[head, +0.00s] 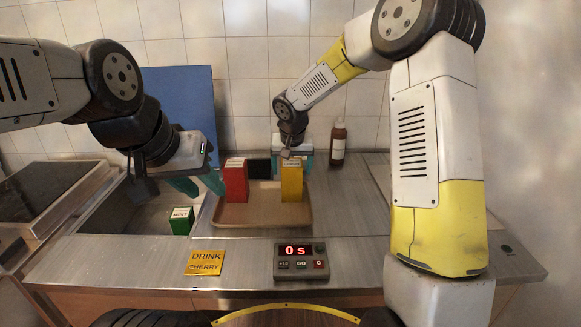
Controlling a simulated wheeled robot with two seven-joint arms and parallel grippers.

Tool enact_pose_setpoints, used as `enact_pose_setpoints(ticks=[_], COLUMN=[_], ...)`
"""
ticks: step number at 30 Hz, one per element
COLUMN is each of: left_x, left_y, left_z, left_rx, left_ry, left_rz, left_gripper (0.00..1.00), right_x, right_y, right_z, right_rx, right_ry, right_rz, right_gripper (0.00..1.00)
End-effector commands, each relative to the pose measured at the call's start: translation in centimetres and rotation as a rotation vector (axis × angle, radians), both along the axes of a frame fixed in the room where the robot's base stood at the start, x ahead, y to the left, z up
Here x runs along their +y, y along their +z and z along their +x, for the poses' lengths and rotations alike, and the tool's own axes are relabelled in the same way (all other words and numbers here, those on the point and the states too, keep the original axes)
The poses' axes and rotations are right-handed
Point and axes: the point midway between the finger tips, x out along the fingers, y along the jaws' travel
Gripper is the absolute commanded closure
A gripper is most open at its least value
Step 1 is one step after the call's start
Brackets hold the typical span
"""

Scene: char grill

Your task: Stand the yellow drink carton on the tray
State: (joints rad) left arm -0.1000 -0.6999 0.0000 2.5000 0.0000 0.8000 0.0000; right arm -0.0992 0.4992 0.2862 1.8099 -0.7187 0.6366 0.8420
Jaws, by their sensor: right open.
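The yellow drink carton (292,184) stands upright on the right part of the brown tray (262,216). My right gripper (292,162) is open, pointing down from above, with one teal finger on each side of the carton's top. Whether the fingers touch the carton cannot be told. A red carton (235,182) stands upright on the tray's left part. My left gripper (198,185) is open and empty, to the left of the red carton. Its teal fingers are apart.
A green carton (181,221) sits in the sunken area left of the tray. A sign (205,262) reads "DRINK CHERRY". A timer (301,257) showing 0 s is at the front. A brown bottle (338,143) stands at the back. The counter right of the tray is clear.

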Motion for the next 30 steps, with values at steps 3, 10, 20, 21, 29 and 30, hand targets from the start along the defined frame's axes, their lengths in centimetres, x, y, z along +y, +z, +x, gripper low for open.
enact_pose_setpoints(ticks=[3, 10, 20, 21, 29, 30], left_x=[0.0, 0.0, 0.0, 0.0, 0.0, 0.0], left_y=[0.0, 0.0, 0.0, 0.0, 0.0, 0.0], left_z=[0.0, 0.0, 0.0, 0.0, 0.0, 0.0], left_rx=[0.000, 0.000, 0.000, 0.000, 0.000, 0.000], left_ry=[0.000, 0.000, 0.000, 0.000, 0.000, 0.000], left_rz=[0.000, 0.000, 0.000, 0.000, 0.000, 0.000], left_gripper=[0.64, 0.64, 0.64, 0.64, 0.64, 0.64], right_x=[0.0, 0.1, -0.6, -1.2, -7.7, -8.6], right_y=[2.6, 7.0, 10.3, 10.9, 15.7, 16.1], right_z=[-0.9, -2.8, -4.8, -5.5, -15.4, -17.3], right_rx=[-0.005, -0.004, -0.005, -0.009, -0.043, -0.050], right_ry=[-0.001, 0.002, 0.002, 0.005, 0.024, 0.028], right_rz=[0.001, 0.001, -0.002, -0.004, 0.002, 0.011], right_gripper=[0.18, 0.18, 0.18, 0.18, 0.18, 0.18])
